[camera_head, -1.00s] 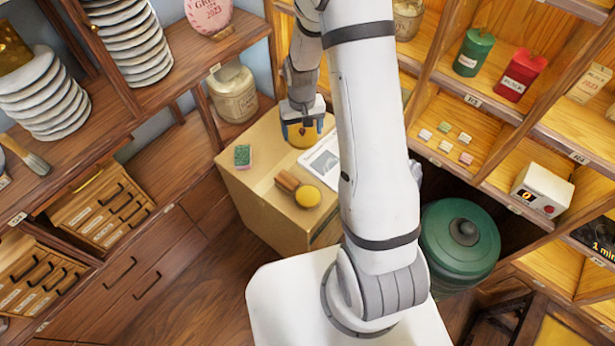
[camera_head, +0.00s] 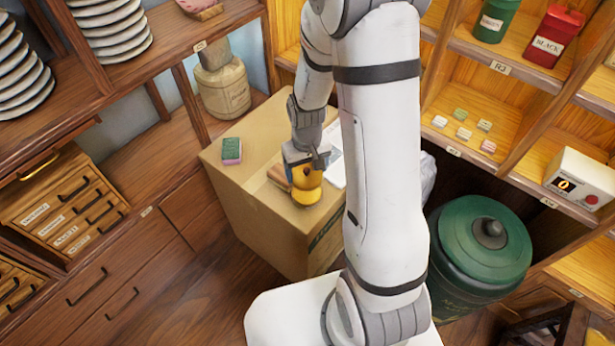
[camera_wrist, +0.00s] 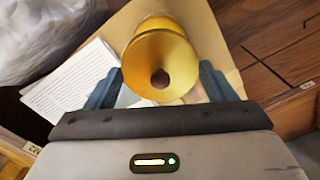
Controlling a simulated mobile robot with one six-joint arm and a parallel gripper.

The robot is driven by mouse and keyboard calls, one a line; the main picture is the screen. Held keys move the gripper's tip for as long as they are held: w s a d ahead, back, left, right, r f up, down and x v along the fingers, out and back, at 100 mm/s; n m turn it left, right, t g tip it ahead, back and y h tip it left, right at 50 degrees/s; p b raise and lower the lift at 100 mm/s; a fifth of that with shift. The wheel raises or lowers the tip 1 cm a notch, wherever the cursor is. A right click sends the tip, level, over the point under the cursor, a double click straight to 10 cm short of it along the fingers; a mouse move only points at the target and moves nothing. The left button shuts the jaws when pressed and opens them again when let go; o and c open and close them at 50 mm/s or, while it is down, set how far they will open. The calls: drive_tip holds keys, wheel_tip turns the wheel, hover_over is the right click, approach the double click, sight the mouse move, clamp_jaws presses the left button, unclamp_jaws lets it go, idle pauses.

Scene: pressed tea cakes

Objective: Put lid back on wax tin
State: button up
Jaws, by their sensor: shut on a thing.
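My gripper (camera_head: 304,170) is over the box top in the head view, shut on the golden lid (camera_head: 306,178). In the wrist view the round lid (camera_wrist: 150,55) and its dark knob face the camera, between my two fingers (camera_wrist: 162,88). The yellow wax tin (camera_head: 310,197) stands directly below the lid on the box. A rounded yellow edge, likely the tin (camera_wrist: 160,22), shows just beyond the lid in the wrist view. I cannot tell whether lid and tin touch, or whether the lid is level.
The cardboard box (camera_head: 232,182) carries a green and pink sponge (camera_head: 231,151) at the left and a white printed sheet (camera_head: 334,170) behind the tin. A brown piece (camera_head: 276,175) lies partly hidden beside the tin. A large green lidded canister (camera_head: 470,275) stands on the right.

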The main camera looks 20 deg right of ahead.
sight(307, 193)
drive_tip(key=shift+f+b, duration=2.35)
drive_tip(key=shift+f, duration=0.9)
drive_tip(key=shift+s, duration=0.2)
drive_tip(key=shift+f+b, duration=0.1)
drive_tip(key=shift+b, duration=0.25)
drive_tip(key=o, duration=1)
drive_tip(key=shift+c, duration=0.2)
drive_tip(key=shift+s+r+p, duration=0.1)
drive_tip(key=shift+r+p, duration=2.5)
drive_tip(key=shift+r, duration=0.95)
